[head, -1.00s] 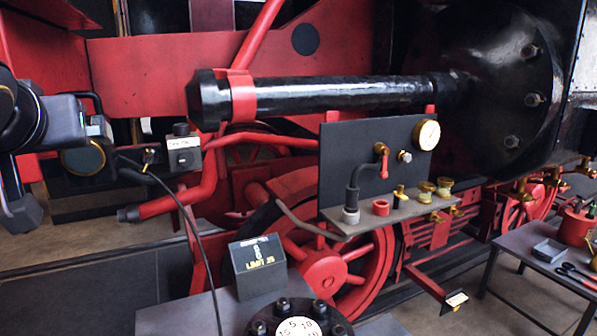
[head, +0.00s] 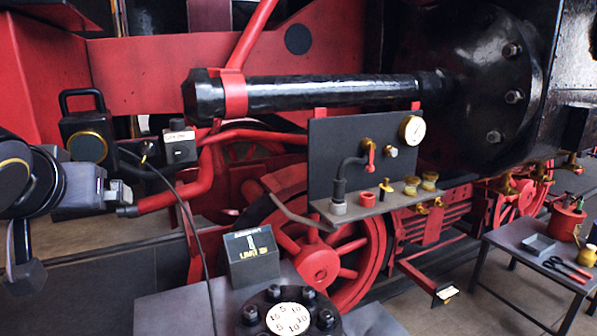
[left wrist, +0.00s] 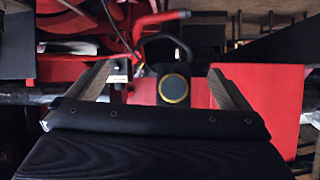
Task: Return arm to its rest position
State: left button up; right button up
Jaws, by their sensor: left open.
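My left arm comes in from the left edge in the head view. Its gripper (head: 115,193) is low at the left, below a black lamp-like box (head: 87,138) with a loop handle and a gold-ringed round face. In the left wrist view the two fingers of my left gripper (left wrist: 160,76) stand wide apart with nothing gripped. The same black box (left wrist: 173,90) shows beyond them, between the fingers and apart from them. My right gripper is in neither view.
A grey panel (head: 335,150) with gauge, valve and brass fittings stands mid-view before red wheels. A small box with a display (head: 252,258) and a bolted round flange (head: 290,316) stand in front. A side table (head: 505,240) with tools is at right. A cable hangs near my left gripper.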

pick_arm(q)
jog(key=s+d+f+g+h, duration=0.1)
jog(key=s+d+f+h, duration=0.2)
jog(key=f, duration=0.8)
jog(key=s+d+f+m+g+h, duration=0.1)
jog(key=s+d+f, duration=0.3)
jog(key=f, duration=0.7)
jog(key=s+d+f+m+g+h, duration=0.1)
jog(key=s+d+f+g+h, duration=0.2)
jog(key=s+f, duration=0.3)
notch_tip(320, 180, down, 6)
jog(key=shift+d+r+h, duration=0.2)
jog(key=shift+d+h, duration=0.1)
jog(key=shift+h, duration=0.5)
